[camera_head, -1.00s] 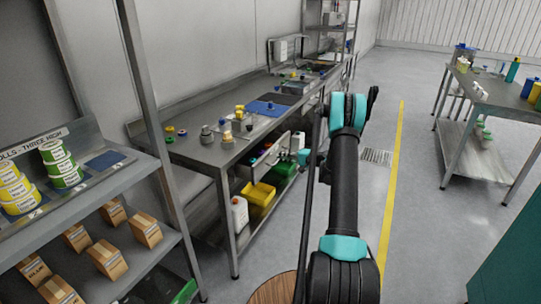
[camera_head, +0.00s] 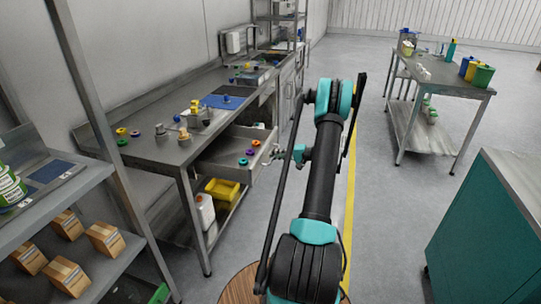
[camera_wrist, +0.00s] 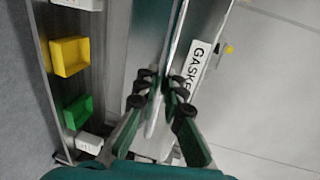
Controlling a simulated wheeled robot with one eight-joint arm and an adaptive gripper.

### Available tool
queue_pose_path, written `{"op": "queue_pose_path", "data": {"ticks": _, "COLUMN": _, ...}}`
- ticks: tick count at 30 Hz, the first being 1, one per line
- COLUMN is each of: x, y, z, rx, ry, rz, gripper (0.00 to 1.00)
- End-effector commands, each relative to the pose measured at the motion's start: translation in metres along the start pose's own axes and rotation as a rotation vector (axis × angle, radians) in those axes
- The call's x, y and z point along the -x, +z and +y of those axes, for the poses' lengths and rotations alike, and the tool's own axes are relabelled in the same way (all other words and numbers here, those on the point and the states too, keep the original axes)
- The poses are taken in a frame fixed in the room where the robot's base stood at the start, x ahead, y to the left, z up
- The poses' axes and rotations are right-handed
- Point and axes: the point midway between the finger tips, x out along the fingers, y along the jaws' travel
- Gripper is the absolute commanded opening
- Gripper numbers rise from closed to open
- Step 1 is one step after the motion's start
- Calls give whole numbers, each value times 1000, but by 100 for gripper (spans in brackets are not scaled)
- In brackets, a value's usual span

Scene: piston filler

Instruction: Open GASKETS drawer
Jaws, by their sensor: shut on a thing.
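The GASKETS drawer (camera_head: 218,155) is pulled well out from under the steel workbench in the head view. Several coloured rings lie inside it. In the wrist view, a white label reading "GASKE" (camera_wrist: 196,68) is on the drawer front, partly cut off by a finger. My gripper (camera_wrist: 160,80) is shut on the drawer's metal handle (camera_wrist: 154,118), with fingers on both sides of the bar. In the head view my gripper (camera_head: 277,152) is small at the drawer's front, and the grip itself is hard to make out.
The workbench (camera_head: 150,140) stands on the left, with a yellow bin (camera_head: 222,189) and a white jug (camera_head: 205,211) below. Shelves with boxes (camera_head: 105,238) are nearer. A teal cabinet (camera_head: 485,225) stands at right. The floor between is clear.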

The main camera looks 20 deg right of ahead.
Motion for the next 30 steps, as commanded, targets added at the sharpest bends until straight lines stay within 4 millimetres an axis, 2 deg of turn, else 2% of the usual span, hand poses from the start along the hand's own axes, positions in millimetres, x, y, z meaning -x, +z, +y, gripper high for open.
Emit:
{"op": "queue_pose_path", "data": {"ticks": 9, "x": 0, "y": 0, "z": 0, "rx": 0, "ry": 0, "rz": 1, "gripper": 0}}
{"op": "queue_pose_path", "data": {"ticks": 10, "x": 0, "y": 0, "z": 0, "rx": 0, "ry": 0, "rz": 1, "gripper": 9}}
{"op": "queue_pose_path", "data": {"ticks": 15, "x": 0, "y": 0, "z": 0, "rx": 0, "ry": 0, "rz": 1, "gripper": 30}}
{"op": "queue_pose_path", "data": {"ticks": 25, "x": 2, "y": 0, "z": 0, "rx": 0, "ry": 0, "rz": 1, "gripper": 30}}
{"op": "queue_pose_path", "data": {"ticks": 30, "x": 19, "y": -1, "z": 0, "rx": 0, "ry": 0, "rz": 3, "gripper": 30}}
